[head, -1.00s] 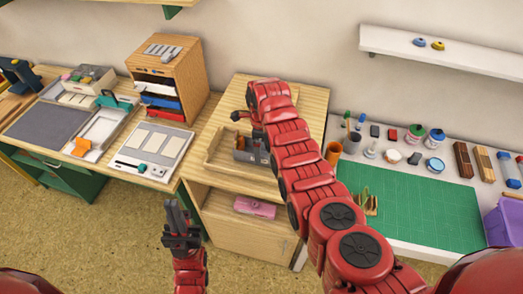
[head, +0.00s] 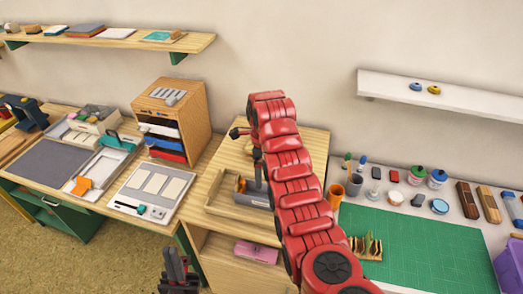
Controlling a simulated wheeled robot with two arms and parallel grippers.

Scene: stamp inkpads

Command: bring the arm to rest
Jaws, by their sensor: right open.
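My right arm reaches up from the bottom right over the wooden cabinet. My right gripper (head: 257,172) points down at its far end, above the shallow wooden tray (head: 216,205) on the cabinet top. It is open, and the arm hides part of it. A grey item (head: 252,200) lies in the tray just below it. I cannot tell whether they touch. My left gripper (head: 176,262) points upward at the bottom edge, in front of the cabinet and apart from everything. Its fingers are too small and dark to tell how wide they stand.
The left desk carries a grey mat (head: 46,162), trays and a wooden drawer organiser (head: 186,108). On the right, a green cutting mat (head: 410,245) lies before jars and an orange cup (head: 335,196). A pink item (head: 256,252) is on the cabinet's lower shelf. Wall shelves hang above.

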